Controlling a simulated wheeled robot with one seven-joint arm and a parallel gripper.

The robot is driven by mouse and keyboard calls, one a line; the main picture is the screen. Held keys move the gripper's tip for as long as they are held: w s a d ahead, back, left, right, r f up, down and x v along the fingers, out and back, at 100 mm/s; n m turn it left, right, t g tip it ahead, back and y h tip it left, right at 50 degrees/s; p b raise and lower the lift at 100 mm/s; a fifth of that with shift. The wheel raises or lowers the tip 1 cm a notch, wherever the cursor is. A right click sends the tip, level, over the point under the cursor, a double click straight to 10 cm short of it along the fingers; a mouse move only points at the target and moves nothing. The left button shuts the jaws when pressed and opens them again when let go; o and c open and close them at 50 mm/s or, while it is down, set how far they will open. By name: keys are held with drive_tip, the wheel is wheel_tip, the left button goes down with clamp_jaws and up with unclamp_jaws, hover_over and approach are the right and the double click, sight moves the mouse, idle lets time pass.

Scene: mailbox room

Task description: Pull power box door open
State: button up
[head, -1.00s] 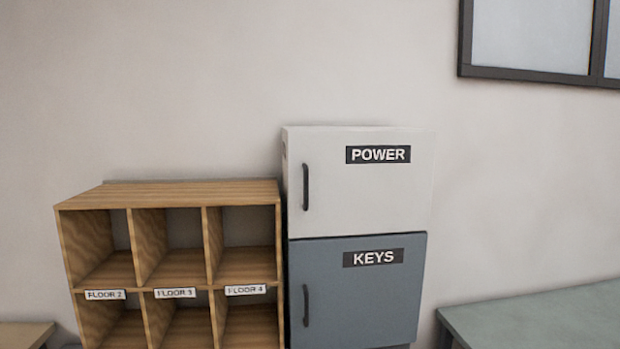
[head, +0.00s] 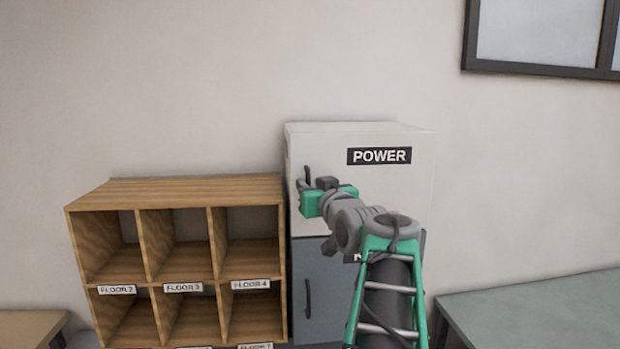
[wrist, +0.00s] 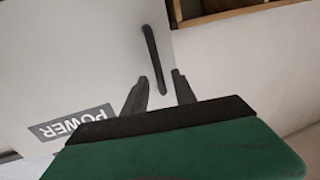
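The white power box door (head: 350,190) carries a POWER label (head: 379,156) and stands shut above the blue-grey KEYS door (head: 318,290). Its dark vertical handle (head: 307,174) is at the door's left edge, partly hidden by my gripper (head: 303,186) in the head view. In the wrist view my gripper (wrist: 160,85) is open, its two dark fingertips apart, with the lower end of the handle (wrist: 154,58) lying ahead of and roughly between them. I cannot tell whether the fingers touch the handle.
A wooden pigeonhole shelf (head: 180,190) with FLOOR labels stands close on the left of the box. A grey-green table (head: 540,310) is at the right. A dark-framed window (head: 540,72) is high on the right wall.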

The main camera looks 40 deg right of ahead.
drive_tip(key=shift+w+d, duration=0.2)
drive_tip(key=shift+w, duration=0.25)
clamp_jaws()
idle(1.1)
